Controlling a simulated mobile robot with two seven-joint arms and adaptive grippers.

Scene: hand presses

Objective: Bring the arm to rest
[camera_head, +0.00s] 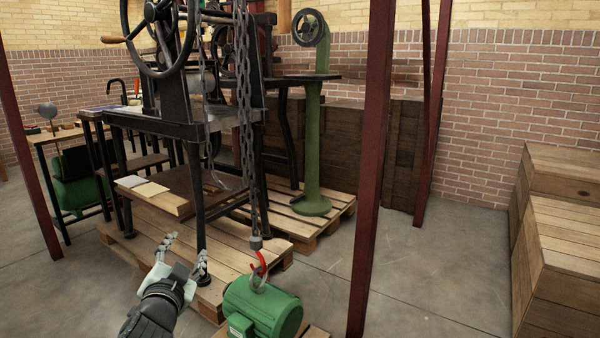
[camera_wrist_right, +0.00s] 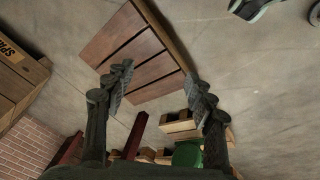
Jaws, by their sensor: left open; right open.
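My left gripper (camera_head: 186,248) is at the bottom of the head view, left of centre. Its pale fingers are spread apart with nothing between them. It appears in front of the wooden pallet under the black hand press (camera_head: 190,118); I cannot tell its exact height. My right gripper (camera_wrist_right: 158,74) shows in the right wrist view, with its two dark fingers wide apart and empty. Beyond its fingers are the grey floor and a slatted wooden surface (camera_wrist_right: 125,45). My right arm does not show in the head view.
A green motor (camera_head: 268,308) sits right of my left gripper, below a red hook (camera_head: 260,263) on a hanging chain (camera_head: 246,130). A dark red post (camera_head: 370,170) stands right of it. Wooden crates (camera_head: 565,230) stand at the right. The floor (camera_head: 440,270) between post and crates is clear.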

